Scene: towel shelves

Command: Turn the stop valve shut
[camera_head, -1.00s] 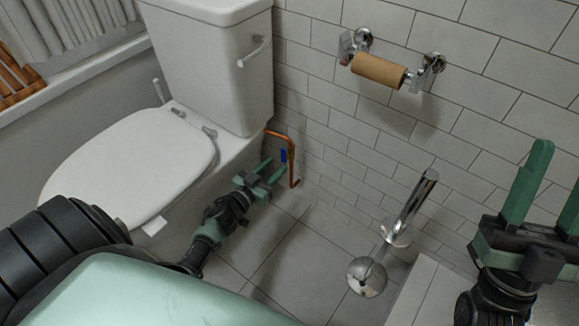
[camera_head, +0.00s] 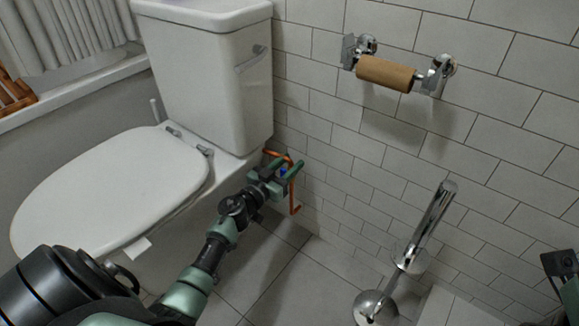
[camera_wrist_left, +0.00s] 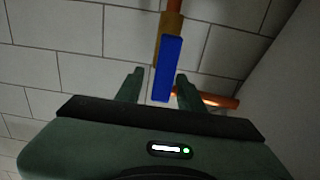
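The stop valve has a blue lever handle (camera_wrist_left: 168,68) on a brass body (camera_wrist_left: 171,24), on a copper pipe (camera_head: 294,203) beside the toilet. In the left wrist view the lever lies roughly in line with the brass body. My left gripper (camera_head: 284,166) is open at the valve, and in the head view its fingers partly hide the lever.
The white toilet (camera_head: 115,190) with its cistern (camera_head: 205,75) stands left of my left arm. The tiled wall (camera_head: 340,130) is close behind the valve. Floor between is clear.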

